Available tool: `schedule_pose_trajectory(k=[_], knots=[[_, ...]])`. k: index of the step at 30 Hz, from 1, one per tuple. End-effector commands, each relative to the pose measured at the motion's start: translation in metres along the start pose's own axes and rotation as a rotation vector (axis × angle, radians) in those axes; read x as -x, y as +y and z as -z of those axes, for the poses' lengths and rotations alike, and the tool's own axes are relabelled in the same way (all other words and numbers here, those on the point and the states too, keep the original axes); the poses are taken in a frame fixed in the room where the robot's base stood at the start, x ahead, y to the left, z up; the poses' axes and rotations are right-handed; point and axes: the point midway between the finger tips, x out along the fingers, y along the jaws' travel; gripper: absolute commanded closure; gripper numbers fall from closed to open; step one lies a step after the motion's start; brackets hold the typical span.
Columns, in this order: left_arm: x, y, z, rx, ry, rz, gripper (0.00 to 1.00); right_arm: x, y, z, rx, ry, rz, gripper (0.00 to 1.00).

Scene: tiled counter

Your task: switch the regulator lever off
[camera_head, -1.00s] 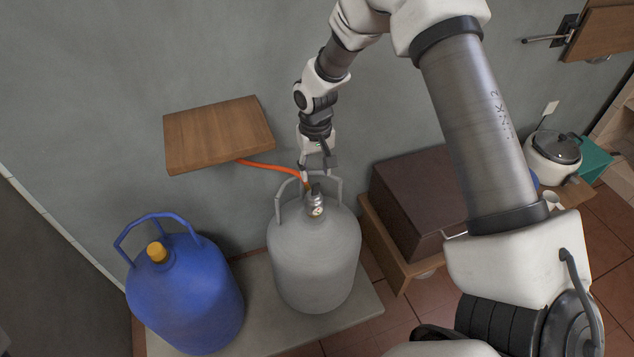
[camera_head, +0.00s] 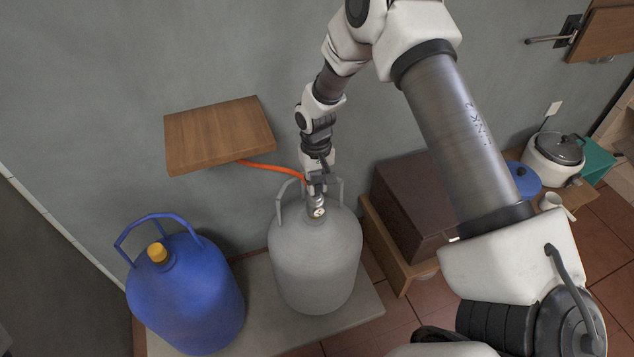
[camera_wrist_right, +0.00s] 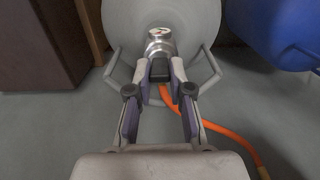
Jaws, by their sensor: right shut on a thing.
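The grey gas cylinder (camera_head: 316,262) stands on a low slab, with the metal regulator (camera_head: 318,209) on its top between the handle bars. In the right wrist view the regulator (camera_wrist_right: 160,44) has a round gauge, and a dark lever (camera_wrist_right: 159,70) points toward my gripper. My right gripper (camera_head: 317,184) reaches down from above onto the regulator. In the wrist view its fingertips (camera_wrist_right: 160,72) are shut on the dark lever, one on each side. An orange hose (camera_head: 270,167) runs from the regulator to the left. My left gripper is not in view.
A blue cylinder (camera_head: 187,290) with a yellow cap stands at the left. A wooden wall shelf (camera_head: 219,134) hangs above, left of my gripper. A dark brown box (camera_head: 405,200) on a wooden stand is close at the right. A pot (camera_head: 556,152) is farther right.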

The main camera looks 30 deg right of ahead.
Motion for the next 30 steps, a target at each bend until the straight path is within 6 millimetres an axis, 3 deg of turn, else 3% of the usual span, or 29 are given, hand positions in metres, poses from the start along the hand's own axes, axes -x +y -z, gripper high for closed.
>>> schedule_pose_trajectory(k=[3, 9, 17, 18, 20, 30], knots=[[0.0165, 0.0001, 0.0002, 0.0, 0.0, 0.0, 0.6, 0.0049, -0.0002, 0.0058, 0.0, -0.075, 0.0, 1.0], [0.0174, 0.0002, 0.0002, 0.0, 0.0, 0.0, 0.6, 0.0019, -0.0009, 0.0104, 0.002, -0.172, 0.003, 1.0], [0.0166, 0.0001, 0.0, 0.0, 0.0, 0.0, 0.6, 0.0014, -0.001, 0.0101, 0.002, -0.176, 0.004, 1.0], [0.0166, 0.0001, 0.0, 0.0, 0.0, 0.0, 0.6, 0.0014, -0.001, 0.0101, 0.002, -0.176, 0.004, 0.69], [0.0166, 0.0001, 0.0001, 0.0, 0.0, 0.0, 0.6, 0.0015, -0.001, 0.0101, 0.002, -0.176, 0.004, 0.54], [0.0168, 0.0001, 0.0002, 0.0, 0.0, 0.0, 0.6, 0.0057, -0.001, 0.0111, 0.002, -0.174, 0.004, 0.54]])
